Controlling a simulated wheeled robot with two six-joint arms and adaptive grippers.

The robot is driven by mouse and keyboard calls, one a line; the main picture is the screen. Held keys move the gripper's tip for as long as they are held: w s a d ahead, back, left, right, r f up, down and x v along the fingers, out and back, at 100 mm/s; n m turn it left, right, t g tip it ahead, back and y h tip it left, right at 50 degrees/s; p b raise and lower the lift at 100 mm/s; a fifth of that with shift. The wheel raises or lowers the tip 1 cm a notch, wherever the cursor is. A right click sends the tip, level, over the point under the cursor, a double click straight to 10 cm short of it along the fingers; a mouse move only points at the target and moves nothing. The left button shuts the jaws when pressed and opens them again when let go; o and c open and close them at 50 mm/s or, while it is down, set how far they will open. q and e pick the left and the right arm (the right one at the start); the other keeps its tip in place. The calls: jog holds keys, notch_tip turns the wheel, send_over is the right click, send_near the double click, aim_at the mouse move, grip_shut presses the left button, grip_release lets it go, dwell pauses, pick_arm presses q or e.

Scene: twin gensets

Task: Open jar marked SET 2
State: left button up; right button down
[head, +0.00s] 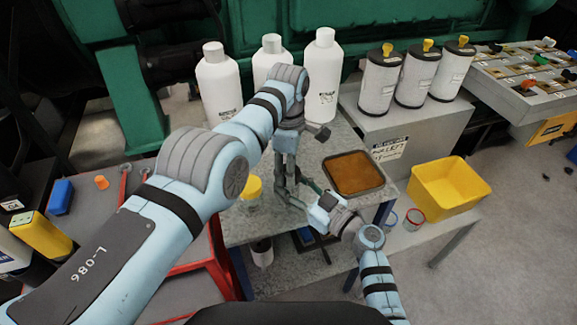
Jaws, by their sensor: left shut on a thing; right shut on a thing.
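A clear jar with a yellow lid (251,190) stands on the near left part of the grey bench (240,232); no SET 2 marking is readable on it. My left gripper (288,182) points down over the bench, just right of this jar and apart from it. My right gripper (303,196) reaches in from the lower right, and its fingers meet the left fingers. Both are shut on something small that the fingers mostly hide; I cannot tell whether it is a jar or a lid.
A brown-filled tray (354,173) lies right of the grippers. White bottles (323,75) and filter canisters (420,72) stand behind. A yellow bin (446,188), a blue-rimmed jar (390,221) and a red-rimmed jar (413,220) are at the right. A red-framed cart (215,250) is at the left.

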pick_arm(q)
jog(key=shift+r, duration=0.1)
jog(key=shift+r, duration=1)
notch_tip(320, 180, up, 4)
pick_arm(e)
jog(key=c, duration=0.7)
grip_release()
jog(key=shift+c, duration=0.2)
